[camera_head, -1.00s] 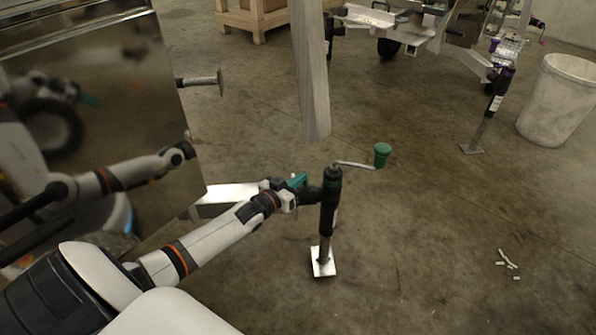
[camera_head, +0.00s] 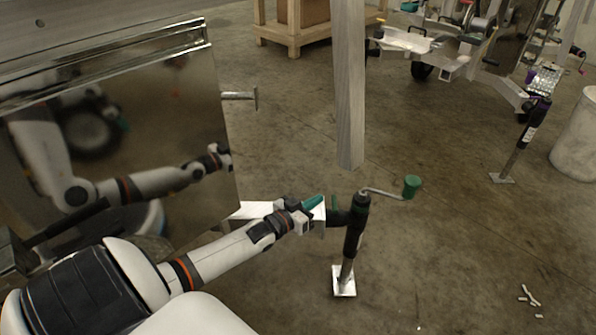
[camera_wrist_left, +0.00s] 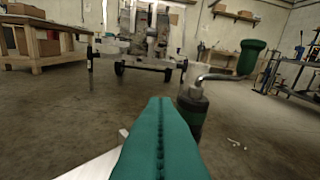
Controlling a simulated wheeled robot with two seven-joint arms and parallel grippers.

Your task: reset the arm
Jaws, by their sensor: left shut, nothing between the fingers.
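My left arm reaches in from the left in the head view. Its gripper (camera_head: 312,203) is shut and empty, just left of the trailer jack (camera_head: 354,232). The jack is a black upright post on a flat foot plate (camera_head: 344,281), with a crank ending in a green handle (camera_head: 412,187). In the left wrist view the green fingers (camera_wrist_left: 160,135) are pressed together. There the jack top (camera_wrist_left: 192,104) and its green crank handle (camera_wrist_left: 250,56) stand to the right of the fingers, apart from them. My right gripper is not in view.
A shiny trailer wall (camera_head: 120,150) stands close on the left and mirrors my arm. A wooden post (camera_head: 349,90) hangs behind the jack. Another trailer (camera_head: 440,40), a second jack (camera_head: 527,135) and a white bin (camera_head: 577,140) stand farther back. Small white pieces (camera_head: 530,298) lie on otherwise open floor.

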